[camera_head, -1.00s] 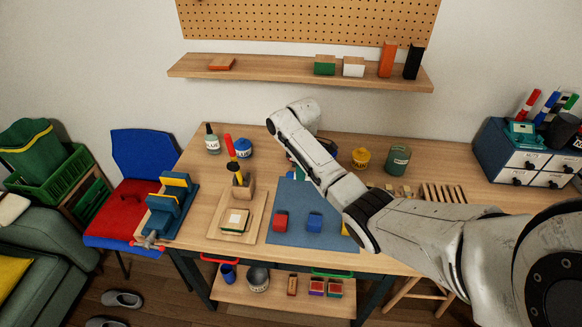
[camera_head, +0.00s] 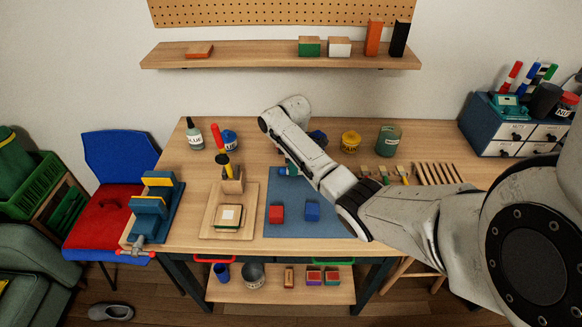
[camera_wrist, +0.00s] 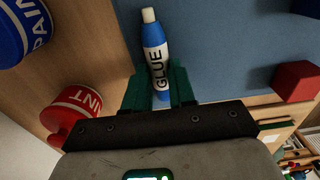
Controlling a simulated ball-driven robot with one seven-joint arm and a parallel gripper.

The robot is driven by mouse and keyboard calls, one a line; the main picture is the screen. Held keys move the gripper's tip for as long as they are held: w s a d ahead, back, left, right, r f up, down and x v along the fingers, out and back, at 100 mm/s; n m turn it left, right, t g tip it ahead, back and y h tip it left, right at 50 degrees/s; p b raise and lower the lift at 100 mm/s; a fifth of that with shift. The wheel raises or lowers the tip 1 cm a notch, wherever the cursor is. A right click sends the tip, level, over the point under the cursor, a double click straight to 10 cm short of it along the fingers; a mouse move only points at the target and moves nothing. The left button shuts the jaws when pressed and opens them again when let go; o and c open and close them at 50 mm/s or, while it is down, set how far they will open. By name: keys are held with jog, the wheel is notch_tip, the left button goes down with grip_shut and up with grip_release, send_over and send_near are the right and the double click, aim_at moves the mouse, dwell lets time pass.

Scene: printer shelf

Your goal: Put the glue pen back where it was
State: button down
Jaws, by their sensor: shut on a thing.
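The glue pen (camera_wrist: 155,45) shows in the wrist view as a blue and white tube with a pale tip and GLUE lettering. My gripper (camera_wrist: 158,84) is shut on it, its green fingers on either side of the lower end. The pen points away from the gripper, and behind it the blue mat (camera_wrist: 225,45) meets bare wood. Whether the pen touches the surface I cannot tell.
A red paint tin (camera_wrist: 75,108) and a blue tin (camera_wrist: 22,32) stand left of the pen in the wrist view. A red cube (camera_head: 277,212) and a blue cube (camera_head: 312,211) sit on the mat. A wooden tool holder (camera_head: 232,182) stands left of the mat.

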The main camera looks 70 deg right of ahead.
jog(key=shift+w+f, duration=0.1)
jog(key=c, duration=0.9)
grip_release()
jog(key=shift+c, duration=0.2)
notch_tip(320, 180, up, 12)
